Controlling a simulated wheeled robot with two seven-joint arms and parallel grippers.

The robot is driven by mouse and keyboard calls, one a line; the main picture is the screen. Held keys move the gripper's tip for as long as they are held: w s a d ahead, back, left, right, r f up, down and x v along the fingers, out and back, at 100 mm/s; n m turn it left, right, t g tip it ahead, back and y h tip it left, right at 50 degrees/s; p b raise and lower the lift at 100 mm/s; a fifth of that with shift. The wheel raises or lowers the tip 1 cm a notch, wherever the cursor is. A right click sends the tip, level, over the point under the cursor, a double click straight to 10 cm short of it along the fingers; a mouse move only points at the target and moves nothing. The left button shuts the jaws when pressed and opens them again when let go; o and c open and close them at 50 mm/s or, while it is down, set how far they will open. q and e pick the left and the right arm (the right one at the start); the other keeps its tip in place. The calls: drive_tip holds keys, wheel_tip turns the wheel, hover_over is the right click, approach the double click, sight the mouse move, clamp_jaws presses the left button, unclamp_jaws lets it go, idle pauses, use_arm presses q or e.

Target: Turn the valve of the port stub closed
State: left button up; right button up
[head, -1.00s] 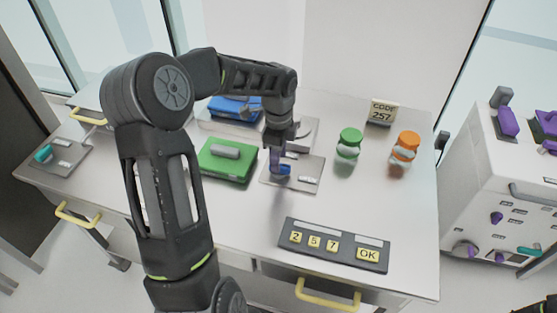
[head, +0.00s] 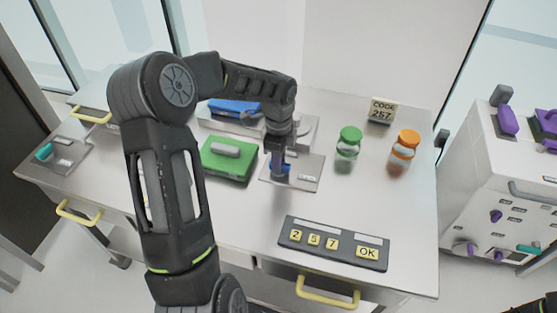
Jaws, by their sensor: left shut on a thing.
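The fingers hide part of the handle and the stub, so the exact angle of the handle is hard to tell. My right gripper is not in view.
A green case (head: 229,160) lies left of the plate and a blue case (head: 234,107) behind it. A green-capped jar (head: 348,143) and an orange-capped jar (head: 404,145) stand right. A keypad (head: 333,243) lies in front. A white cabinet (head: 510,180) stands at far right.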

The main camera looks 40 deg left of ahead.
use_arm(q)
drive_tip(key=shift+n, duration=0.3)
clamp_jaws()
drive_tip(key=n+b, duration=0.2)
drive_tip(key=n, duration=0.1)
drive_tip(key=shift+f, duration=0.1)
drive_tip(key=n+b, duration=0.2)
drive_tip(key=n, duration=0.2)
drive_tip(key=shift+n, duration=0.4)
drive_tip(key=n+b, duration=0.2)
drive_tip(key=n, duration=0.3)
drive_tip(key=shift+n, duration=2.4)
drive_tip(key=o, duration=0.9)
unclamp_jaws()
drive_tip(key=shift+r, duration=0.2)
wheel_tip(320, 180, up, 8)
drive_tip(key=shift+f+b, duration=0.2)
drive_tip(key=shift+b, duration=0.35)
